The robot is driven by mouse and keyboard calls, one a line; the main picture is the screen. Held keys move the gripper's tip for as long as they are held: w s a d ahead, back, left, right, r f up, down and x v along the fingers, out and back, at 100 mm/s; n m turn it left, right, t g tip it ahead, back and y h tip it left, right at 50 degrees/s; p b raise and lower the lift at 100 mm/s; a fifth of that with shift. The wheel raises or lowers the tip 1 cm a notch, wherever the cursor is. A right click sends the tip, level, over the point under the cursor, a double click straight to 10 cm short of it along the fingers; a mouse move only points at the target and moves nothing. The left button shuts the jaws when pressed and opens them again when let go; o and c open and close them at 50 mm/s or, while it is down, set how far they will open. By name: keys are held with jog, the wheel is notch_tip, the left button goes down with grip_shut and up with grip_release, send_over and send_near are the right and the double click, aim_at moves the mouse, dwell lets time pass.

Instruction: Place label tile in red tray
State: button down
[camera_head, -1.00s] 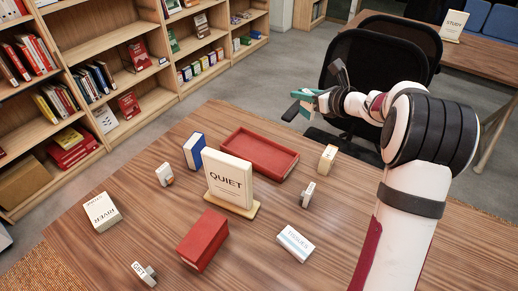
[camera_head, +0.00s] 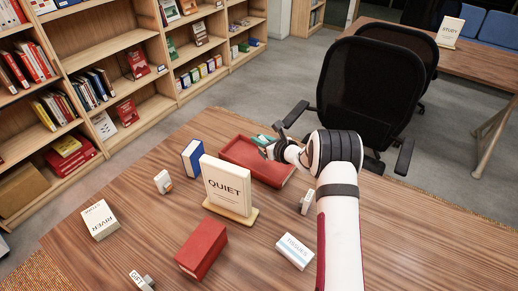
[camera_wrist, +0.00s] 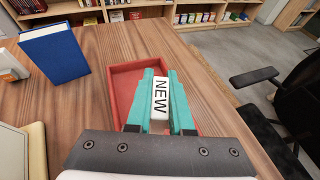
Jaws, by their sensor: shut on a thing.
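The red tray (camera_head: 235,152) lies at the far side of the wooden table, behind the QUIET sign (camera_head: 227,188). My gripper (camera_head: 262,140) is over the tray with its teal fingers pointing towards its far part. In the wrist view my gripper (camera_wrist: 160,105) is shut on a white label tile (camera_wrist: 160,97) that reads NEW. The tray (camera_wrist: 122,85) shows below and around the fingers there. The tile's height above the tray floor is hard to tell. In the head view the tile cannot be made out.
A blue book (camera_head: 192,158) stands left of the tray. A red book (camera_head: 202,250), a TISSUES box (camera_head: 295,251), a RIVER STONE book (camera_head: 99,220) and a GIFT tile (camera_head: 140,281) lie nearer. A black chair (camera_head: 368,92) stands beyond the table's edge.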

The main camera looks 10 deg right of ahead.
notch_tip(320, 180, down, 4)
jog(key=shift+w+a+f, duration=0.1)
jog(key=shift+a, duration=0.05)
jog(key=shift+f, duration=0.1)
jog(key=c, duration=0.8)
grip_release()
